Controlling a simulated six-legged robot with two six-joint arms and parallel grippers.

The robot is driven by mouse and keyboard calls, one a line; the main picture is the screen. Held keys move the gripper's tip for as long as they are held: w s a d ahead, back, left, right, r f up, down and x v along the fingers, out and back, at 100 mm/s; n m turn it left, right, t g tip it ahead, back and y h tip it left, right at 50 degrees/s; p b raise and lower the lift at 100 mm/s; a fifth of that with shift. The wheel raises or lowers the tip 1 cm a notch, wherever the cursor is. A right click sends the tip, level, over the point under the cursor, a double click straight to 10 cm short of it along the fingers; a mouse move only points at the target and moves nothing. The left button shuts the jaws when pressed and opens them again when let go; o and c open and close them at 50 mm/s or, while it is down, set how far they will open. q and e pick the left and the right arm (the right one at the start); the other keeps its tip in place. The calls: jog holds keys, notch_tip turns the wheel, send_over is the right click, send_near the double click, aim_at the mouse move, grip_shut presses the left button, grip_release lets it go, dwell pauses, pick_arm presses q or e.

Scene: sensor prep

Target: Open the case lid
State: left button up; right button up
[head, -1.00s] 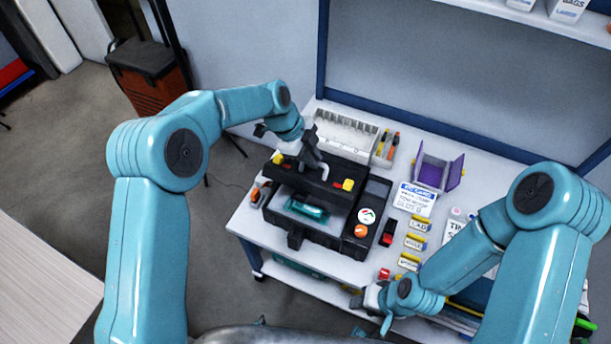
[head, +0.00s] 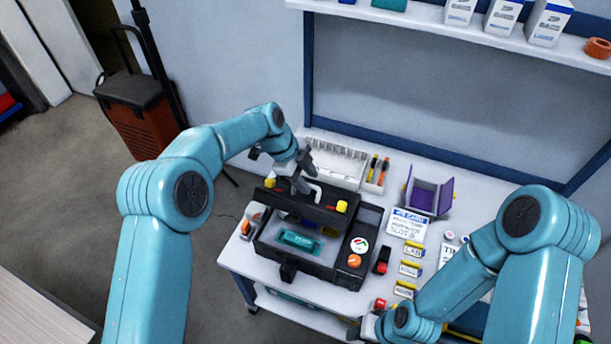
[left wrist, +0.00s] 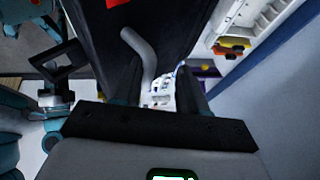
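The black case (head: 268,247) stands on the white workbench. Its lid (head: 318,211) is raised at a steep tilt, and a teal item (head: 298,240) shows inside. A grey curved handle (head: 313,192) is on the lid. My left gripper (head: 298,178) is at this handle, behind the lid's upper edge. In the left wrist view the handle (left wrist: 140,58) runs between the two dark fingers (left wrist: 165,88), which stand apart, with a gap on the handle's right. My right gripper (head: 366,328) is low at the picture's bottom edge, partly cut off; its fingers are unclear.
A white divided bin (head: 338,163) and orange-handled tools (head: 380,170) stand behind the case. A purple open box (head: 425,197), a printed card (head: 408,224) and yellow labelled blocks (head: 413,250) lie to the right. A shelf (head: 420,15) with white boxes is above.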

pick_arm(q)
jog(key=shift+s+r, duration=0.35)
jog(key=shift+r, duration=0.1)
jog(key=shift+w+f, duration=0.15)
jog(key=shift+w, duration=0.1)
jog(key=shift+s, duration=0.2)
jog(key=shift+w+a+r, duration=0.15)
jog(key=shift+a+r, duration=0.05)
jog(key=shift+r, duration=0.2)
jog(key=v, duration=1.5)
jog(key=shift+r, duration=0.3)
pick_arm(e)
jog(key=shift+s, duration=0.15)
pick_arm(q)
jog(key=shift+s+a, duration=0.15)
jog(key=shift+s, duration=0.05)
pick_arm(e)
jog(key=shift+s, duration=0.1)
